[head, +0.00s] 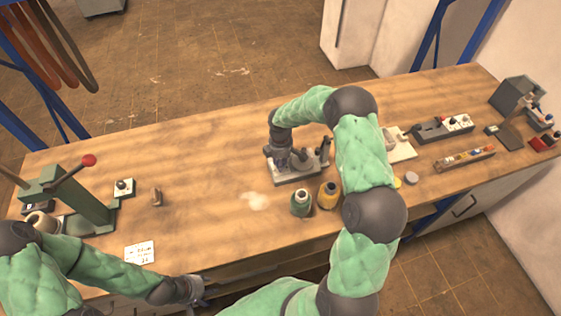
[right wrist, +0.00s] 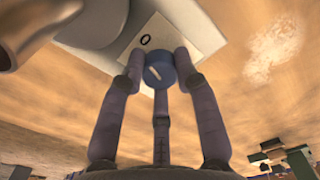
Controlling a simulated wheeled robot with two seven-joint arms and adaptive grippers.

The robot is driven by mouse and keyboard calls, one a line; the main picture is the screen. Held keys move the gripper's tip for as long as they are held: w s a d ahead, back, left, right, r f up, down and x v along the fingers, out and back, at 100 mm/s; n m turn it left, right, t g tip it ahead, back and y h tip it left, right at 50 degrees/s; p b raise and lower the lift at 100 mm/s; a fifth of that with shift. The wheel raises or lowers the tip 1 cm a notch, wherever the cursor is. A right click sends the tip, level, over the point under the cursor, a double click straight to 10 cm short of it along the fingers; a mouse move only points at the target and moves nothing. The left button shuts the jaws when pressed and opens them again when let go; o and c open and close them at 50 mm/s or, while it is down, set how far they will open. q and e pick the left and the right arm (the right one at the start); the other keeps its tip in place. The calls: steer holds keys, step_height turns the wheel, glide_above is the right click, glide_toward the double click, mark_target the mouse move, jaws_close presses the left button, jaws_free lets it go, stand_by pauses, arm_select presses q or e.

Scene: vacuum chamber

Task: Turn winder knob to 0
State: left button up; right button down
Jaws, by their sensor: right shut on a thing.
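The winder (head: 297,172) is a small grey device on the wooden bench, in the middle of the head view. Its round blue knob (right wrist: 159,70) shows in the right wrist view, with a pale mark line slanting across its face. A white label (right wrist: 150,42) reading "0" lies just above the knob. My right gripper (head: 281,160) is over the left part of the winder, and in the right wrist view its fingers are shut around the knob. My left gripper (head: 193,290) is at the bench's front edge, away from the winder; its fingers are too small to read.
A green spool (head: 301,203) and a yellow spool (head: 328,195) stand just in front of the winder. A green lever press (head: 85,205) with a red ball handle stands at the left. Several small devices line the right side. The bench left of the winder is mostly clear.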

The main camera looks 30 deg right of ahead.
stand_by(0.3)
steer(key=c, duration=0.9)
jaws_free()
step_height(320, 180, up, 12)
steer(key=shift+r, duration=0.1)
